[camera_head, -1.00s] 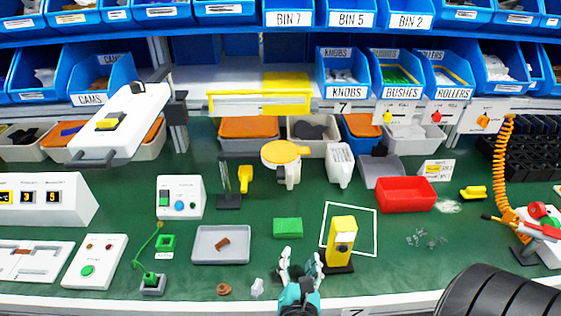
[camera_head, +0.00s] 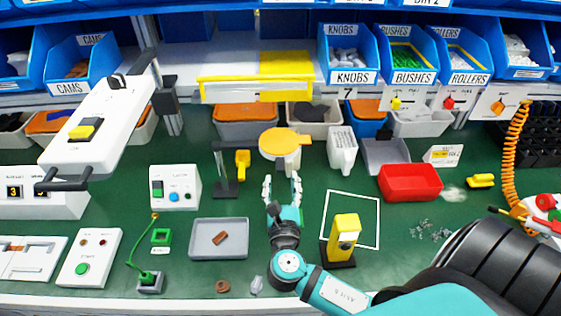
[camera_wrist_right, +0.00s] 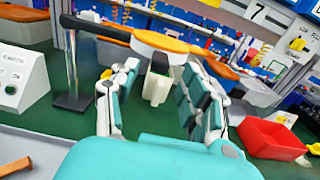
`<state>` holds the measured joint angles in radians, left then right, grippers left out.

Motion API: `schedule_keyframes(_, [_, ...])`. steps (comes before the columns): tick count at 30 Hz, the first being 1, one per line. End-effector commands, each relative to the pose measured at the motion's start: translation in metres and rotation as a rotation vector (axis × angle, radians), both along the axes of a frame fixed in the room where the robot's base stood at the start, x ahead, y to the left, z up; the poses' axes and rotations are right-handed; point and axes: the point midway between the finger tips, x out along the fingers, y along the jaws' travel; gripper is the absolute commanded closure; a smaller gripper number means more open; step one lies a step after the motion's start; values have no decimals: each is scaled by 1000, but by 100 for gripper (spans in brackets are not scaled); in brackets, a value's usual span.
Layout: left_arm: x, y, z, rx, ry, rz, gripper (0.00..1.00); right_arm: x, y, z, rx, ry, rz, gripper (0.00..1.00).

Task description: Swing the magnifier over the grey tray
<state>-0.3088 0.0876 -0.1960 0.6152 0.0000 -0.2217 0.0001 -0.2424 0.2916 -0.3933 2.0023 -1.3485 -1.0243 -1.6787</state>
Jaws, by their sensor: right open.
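The magnifier (camera_head: 280,142) is an orange disc in a pale rim, with a small tab at its right. A dark arm joins it to a post stand (camera_head: 226,188) at its left. The magnifier also shows in the right wrist view (camera_wrist_right: 160,42), ahead of my fingers. The grey tray (camera_head: 220,252) lies nearer, to the left of my right arm, with a brown piece in it. My left gripper is not in view.
A yellow block device (camera_head: 344,236) stands right of my right arm, by a white outlined square. A red bin (camera_head: 411,183) lies farther right. A yellow tool (camera_head: 242,163) stands by the post. Green mat is bare between tray and post stand.

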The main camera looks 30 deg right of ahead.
Motion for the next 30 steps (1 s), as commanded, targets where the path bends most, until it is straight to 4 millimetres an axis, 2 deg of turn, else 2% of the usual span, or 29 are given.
schedule_keyframes(1, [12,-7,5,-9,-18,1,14,10,-6,3,-2,-2,-2,54])
schedule_keyframes(3, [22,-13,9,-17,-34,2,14,21,-13,3,-2,-2,-2,54])
schedule_keyframes(6, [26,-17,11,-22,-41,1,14,35,-22,2,-1,-2,-1,54])
schedule_keyframes(12, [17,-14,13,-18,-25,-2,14,50,-31,0,1,-1,-1,54])
schedule_keyframes(22, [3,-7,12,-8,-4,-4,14,52,-32,0,2,0,-1,54])
schedule_keyframes(30, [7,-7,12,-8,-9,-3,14,52,-32,0,2,0,-1,89])
